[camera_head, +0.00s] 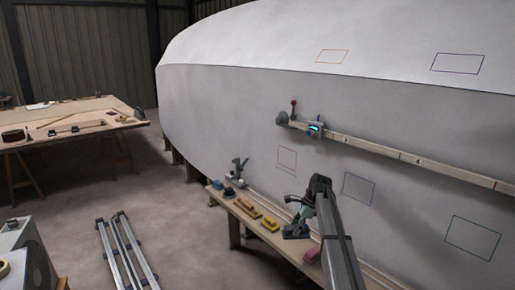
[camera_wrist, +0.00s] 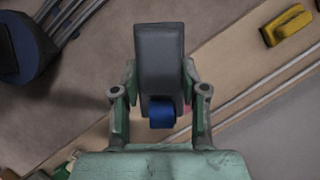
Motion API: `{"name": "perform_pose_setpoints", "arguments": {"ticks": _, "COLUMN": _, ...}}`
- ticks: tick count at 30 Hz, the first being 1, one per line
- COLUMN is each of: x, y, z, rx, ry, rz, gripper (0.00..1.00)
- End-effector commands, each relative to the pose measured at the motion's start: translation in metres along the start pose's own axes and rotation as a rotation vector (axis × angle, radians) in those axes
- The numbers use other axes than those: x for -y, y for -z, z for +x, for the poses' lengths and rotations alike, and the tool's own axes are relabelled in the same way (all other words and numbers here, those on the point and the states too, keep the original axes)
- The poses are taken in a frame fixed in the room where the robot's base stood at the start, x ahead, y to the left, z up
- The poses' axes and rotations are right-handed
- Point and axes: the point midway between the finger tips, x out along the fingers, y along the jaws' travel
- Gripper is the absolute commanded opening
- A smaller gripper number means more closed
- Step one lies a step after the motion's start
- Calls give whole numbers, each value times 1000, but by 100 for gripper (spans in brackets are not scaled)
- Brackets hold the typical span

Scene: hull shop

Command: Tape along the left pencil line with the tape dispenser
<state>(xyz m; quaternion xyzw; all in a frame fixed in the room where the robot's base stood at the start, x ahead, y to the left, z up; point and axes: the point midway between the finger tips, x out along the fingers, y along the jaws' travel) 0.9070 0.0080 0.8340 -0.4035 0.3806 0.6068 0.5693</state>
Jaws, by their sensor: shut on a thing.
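My gripper (camera_wrist: 159,80) is shut on the tape dispenser (camera_wrist: 160,52), a dark grey block with a blue roll at its near end. The green fingers lie along both its sides in the wrist view. In the head view my gripper (camera_head: 303,202) is above the bench and in front of the lower hull, apart from the hull. The white hull (camera_head: 230,105) bears several thin outlined rectangles. I cannot tell which outline holds the left pencil line.
A narrow bench (camera_head: 235,207) under the hull carries a yellow block (camera_head: 270,225), a pink block (camera_head: 312,254) and other tools. A wooden rail (camera_head: 375,149) with a small device (camera_head: 315,129) runs along the hull above my gripper. A worktable (camera_head: 85,108) stands far left.

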Motion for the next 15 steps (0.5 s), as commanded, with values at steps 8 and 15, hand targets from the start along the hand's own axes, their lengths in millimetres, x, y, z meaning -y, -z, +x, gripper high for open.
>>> {"name": "perform_pose_setpoints", "arguments": {"ticks": 8, "x": -165, "y": -11, "z": -2, "rx": -2, "ry": -169, "rz": -405, "gripper": 15}}
{"name": "perform_pose_setpoints", "arguments": {"ticks": 15, "x": -269, "y": -18, "z": -4, "rx": -2, "ry": -237, "rz": -577, "gripper": 15}}
